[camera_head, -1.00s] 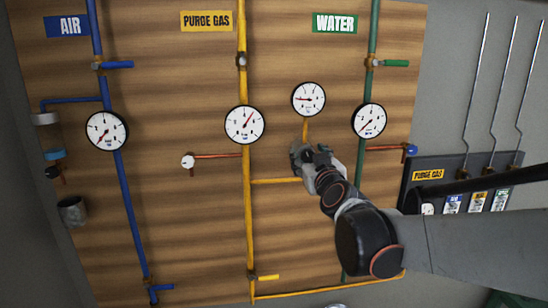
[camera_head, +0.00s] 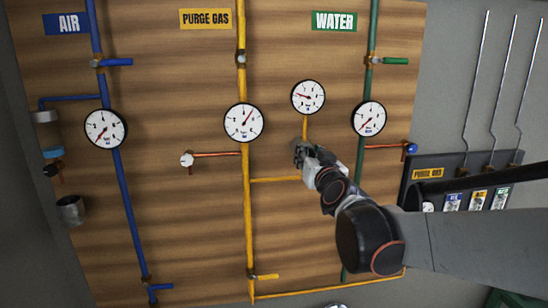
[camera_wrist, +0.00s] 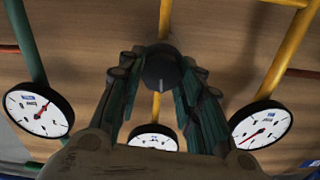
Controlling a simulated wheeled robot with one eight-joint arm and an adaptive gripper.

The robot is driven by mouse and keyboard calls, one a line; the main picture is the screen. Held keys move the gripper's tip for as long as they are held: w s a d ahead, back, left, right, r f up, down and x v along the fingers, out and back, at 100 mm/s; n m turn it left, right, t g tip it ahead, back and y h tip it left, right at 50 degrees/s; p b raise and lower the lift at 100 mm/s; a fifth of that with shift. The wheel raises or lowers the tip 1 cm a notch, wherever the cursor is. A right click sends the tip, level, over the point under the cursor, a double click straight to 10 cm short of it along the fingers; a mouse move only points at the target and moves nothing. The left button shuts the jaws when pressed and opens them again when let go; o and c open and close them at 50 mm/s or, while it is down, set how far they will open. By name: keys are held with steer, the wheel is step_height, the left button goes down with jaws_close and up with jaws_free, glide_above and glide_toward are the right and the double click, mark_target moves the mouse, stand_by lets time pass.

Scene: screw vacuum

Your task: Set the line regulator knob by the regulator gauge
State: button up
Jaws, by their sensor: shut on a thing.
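The dark round line regulator knob (camera_wrist: 160,68) sits on a yellow pipe in the wrist view. My gripper (camera_wrist: 160,74) is shut on it, with a finger on each side. In the head view my gripper (camera_head: 301,150) is at the board and hides the knob. The regulator gauge (camera_head: 308,97) is just above it, round and white-faced; its red needle points left and slightly up. In the wrist view this gauge (camera_wrist: 153,138) is partly hidden behind my gripper.
A purge gas gauge (camera_head: 243,122) is to the left and a water gauge (camera_head: 368,119) to the right. A red-piped white knob (camera_head: 187,160) and a blue-handled valve (camera_head: 410,149) stick out nearby. A labelled rack (camera_head: 430,174) is at the right.

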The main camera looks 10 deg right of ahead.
steer(key=m+b, duration=0.1)
steer(key=m, duration=0.8)
steer(key=shift+d+f+b, duration=0.1)
steer(key=shift+d+b, duration=0.05)
steer(key=shift+b, duration=0.15)
steer(key=shift+m, duration=0.4)
steer(key=o, duration=1.1)
steer(key=shift+s, duration=0.1)
steer(key=s, duration=1.2)
